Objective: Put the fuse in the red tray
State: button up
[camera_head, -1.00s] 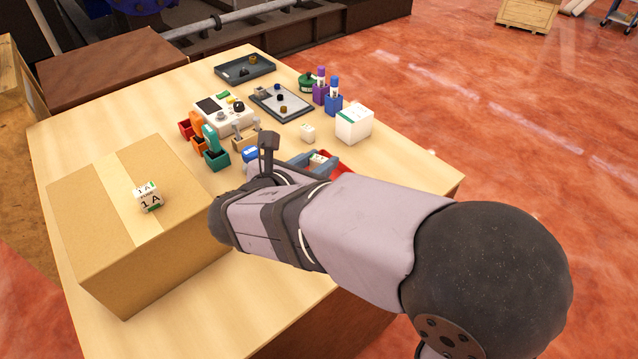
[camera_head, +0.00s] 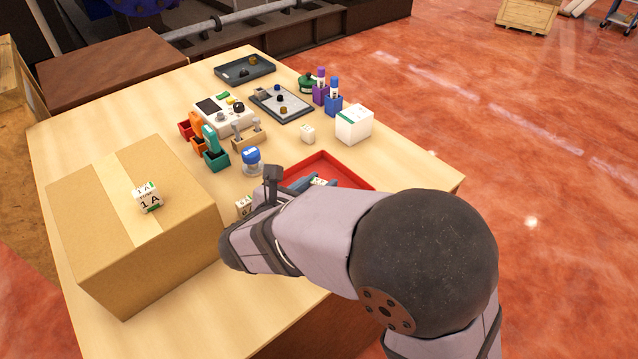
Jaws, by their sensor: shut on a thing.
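The red tray (camera_head: 322,158) lies on the table right of centre, its near part hidden behind my arm. My gripper (camera_head: 318,184) is over the tray's near left part, mostly hidden by my own wrist. Its blue-grey fingers are shut on a small white block (camera_head: 318,182), which looks like a fuse; only its top shows. I cannot tell whether the block touches the tray floor. Another white block marked 1 A (camera_head: 148,198) sits on the cardboard box. A further white block (camera_head: 308,133) stands behind the tray, and one (camera_head: 243,206) is left of my wrist.
The large cardboard box (camera_head: 190,240) fills the table's near left. A blue-capped jar (camera_head: 252,162) stands left of the tray. Coloured bins (camera_head: 214,158), a control box (camera_head: 222,116), a grey tray (camera_head: 290,112) and a white box (camera_head: 354,125) stand farther back. The right table edge is clear.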

jog(key=shift+f, duration=0.2)
jog(key=o, duration=1)
jog(key=shift+o, duration=0.2)
jog(key=shift+r, duration=0.15)
jog(key=shift+s+r, duration=0.1)
jog(key=v, duration=1.1)
jog(key=shift+s+a+r+b, duration=0.1)
jog(key=shift+s+r+b, duration=0.15)
jog(key=shift+s+b, duration=0.1)
